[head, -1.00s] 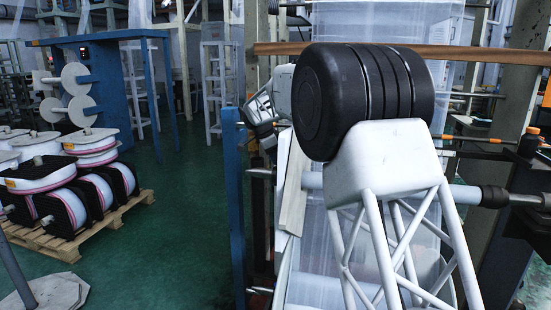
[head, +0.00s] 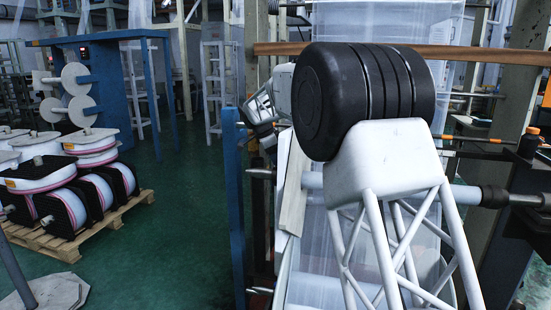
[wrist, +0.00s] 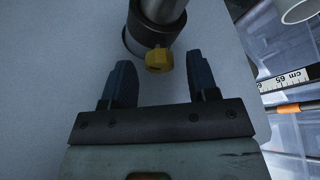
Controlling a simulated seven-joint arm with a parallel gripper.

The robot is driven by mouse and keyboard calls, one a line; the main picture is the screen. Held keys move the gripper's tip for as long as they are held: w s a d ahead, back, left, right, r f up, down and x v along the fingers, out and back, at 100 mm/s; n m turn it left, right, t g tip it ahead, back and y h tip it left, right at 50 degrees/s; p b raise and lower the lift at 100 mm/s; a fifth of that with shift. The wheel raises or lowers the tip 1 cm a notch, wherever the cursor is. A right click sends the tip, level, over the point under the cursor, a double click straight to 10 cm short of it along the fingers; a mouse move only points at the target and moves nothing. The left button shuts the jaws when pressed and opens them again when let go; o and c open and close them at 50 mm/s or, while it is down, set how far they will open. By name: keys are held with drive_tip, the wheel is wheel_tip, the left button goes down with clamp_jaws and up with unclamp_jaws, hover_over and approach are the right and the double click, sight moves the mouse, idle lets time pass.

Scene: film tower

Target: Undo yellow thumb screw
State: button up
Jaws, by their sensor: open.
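The yellow thumb screw (wrist: 159,60) shows in the wrist view, on the lower side of a dark collar (wrist: 150,32) around a grey metal shaft (wrist: 163,8). My gripper (wrist: 163,78) is open, its two dark fingers apart. The screw lies between the fingertip lines, slightly beyond the tips, and no contact shows. In the head view my own black and white arm covers much of the middle, and the screw cannot be made out there. A dark collar on a shaft (head: 493,196) shows at the right of that view.
A ruler strip (wrist: 285,80) and an orange-tipped rod (wrist: 287,109) lie right of the gripper in the wrist view.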

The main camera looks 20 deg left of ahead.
drive_tip(key=v, duration=0.7)
drive_tip(key=shift+r, duration=0.25)
drive_tip(key=shift+s+a, duration=0.1)
drive_tip(key=s+d+r+n+y, duration=0.2)
drive_tip(key=s+r+n, duration=0.1)
drive_tip(key=s+r, duration=0.7)
drive_tip(key=s+d+f+n, duration=0.1)
drive_tip(key=s+d, duration=0.4)
drive_tip(key=d, duration=0.4)
drive_tip(key=s+d+n, duration=0.2)
drive_tip(key=s+d, duration=0.3)
drive_tip(key=d, duration=0.3)
drive_tip(key=s+d+f+n, duration=0.1)
drive_tip(key=s+d, duration=0.4)
drive_tip(key=d, duration=0.4)
drive_tip(key=s+d+f+n, duration=0.1)
drive_tip(key=s+d+f, duration=0.5)
drive_tip(key=s, duration=0.5)
drive_tip(key=s+d+f+n+y, duration=0.1)
drive_tip(key=s+d+f+n, duration=0.1)
drive_tip(key=s+d+f, duration=0.5)
drive_tip(key=s+d+f+n, duration=0.2)
drive_tip(key=s+d+f, duration=0.4)
drive_tip(key=s, duration=0.9)
drive_tip(key=shift+s+f+t+y, duration=0.3)
drive_tip(key=shift+s+y, duration=0.1)
